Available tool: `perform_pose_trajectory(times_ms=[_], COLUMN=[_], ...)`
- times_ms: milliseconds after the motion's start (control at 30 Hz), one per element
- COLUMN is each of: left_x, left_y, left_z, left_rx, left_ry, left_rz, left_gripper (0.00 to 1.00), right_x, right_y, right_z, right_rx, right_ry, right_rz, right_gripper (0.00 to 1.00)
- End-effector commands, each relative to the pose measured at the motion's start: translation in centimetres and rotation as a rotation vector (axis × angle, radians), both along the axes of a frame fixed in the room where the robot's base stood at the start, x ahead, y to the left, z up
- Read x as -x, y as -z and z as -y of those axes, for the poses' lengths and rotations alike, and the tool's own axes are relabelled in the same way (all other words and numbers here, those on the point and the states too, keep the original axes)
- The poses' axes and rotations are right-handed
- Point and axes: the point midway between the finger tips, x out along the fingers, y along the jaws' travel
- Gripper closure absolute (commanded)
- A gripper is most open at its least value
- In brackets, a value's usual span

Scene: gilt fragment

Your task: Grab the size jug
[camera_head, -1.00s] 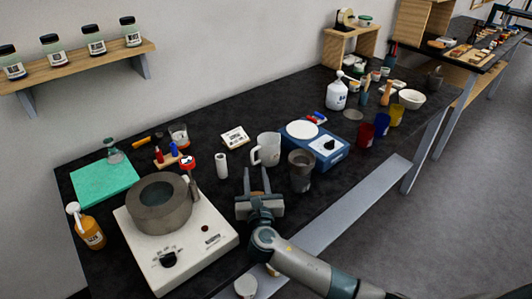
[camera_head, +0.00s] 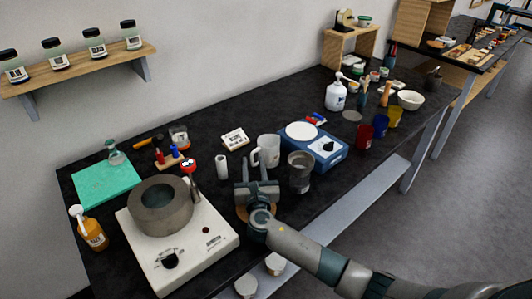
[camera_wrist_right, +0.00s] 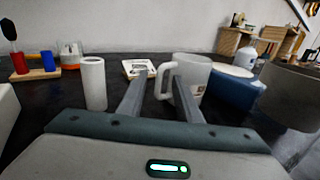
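The size jug (camera_head: 267,150) is a white mug-like jug with a side handle, standing upright on the dark bench. It also shows in the right wrist view (camera_wrist_right: 196,72), its handle pointing left. My right gripper (camera_head: 254,164) is open and empty, just in front of the jug on its handle side. In the right wrist view the fingers (camera_wrist_right: 157,80) point at the jug. The handle appears between the fingertips, and the right finger covers part of the jug. I cannot tell whether the fingers reach around the handle. My left gripper is not in view.
A white cylinder (camera_head: 221,166) stands left of the jug. A blue scale (camera_head: 328,150) is to its right, with a dark grey cup (camera_head: 300,176) in front. A white hotplate (camera_head: 207,252) bearing a thick grey ring pot (camera_head: 160,217) fills the left front.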

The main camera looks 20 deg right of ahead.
Motion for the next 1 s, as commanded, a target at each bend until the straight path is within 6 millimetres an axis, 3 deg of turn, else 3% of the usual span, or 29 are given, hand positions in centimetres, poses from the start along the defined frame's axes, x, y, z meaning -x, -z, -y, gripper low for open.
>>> perform_pose_trajectory(times_ms=[200,633,667,800,1000], left_x=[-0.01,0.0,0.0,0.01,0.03], left_y=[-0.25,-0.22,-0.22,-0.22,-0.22], left_z=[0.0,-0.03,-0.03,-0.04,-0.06], left_rx=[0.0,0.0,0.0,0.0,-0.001], left_ry=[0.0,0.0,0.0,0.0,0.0], left_rz=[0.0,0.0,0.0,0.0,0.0], left_gripper=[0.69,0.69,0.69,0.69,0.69], right_x=[-1.3,-1.29,-1.28,-1.28,-1.29], right_y=[0.0,0.04,0.04,0.04,0.02], right_z=[0.34,0.37,0.36,0.37,0.38], right_rx=[0.0,0.0,0.0,0.0,0.001], right_ry=[0.0,0.0,0.0,0.001,0.001], right_rz=[0.0,0.0,0.0,0.0,0.001], right_gripper=[0.68,0.68,0.71,1.0,1.0])
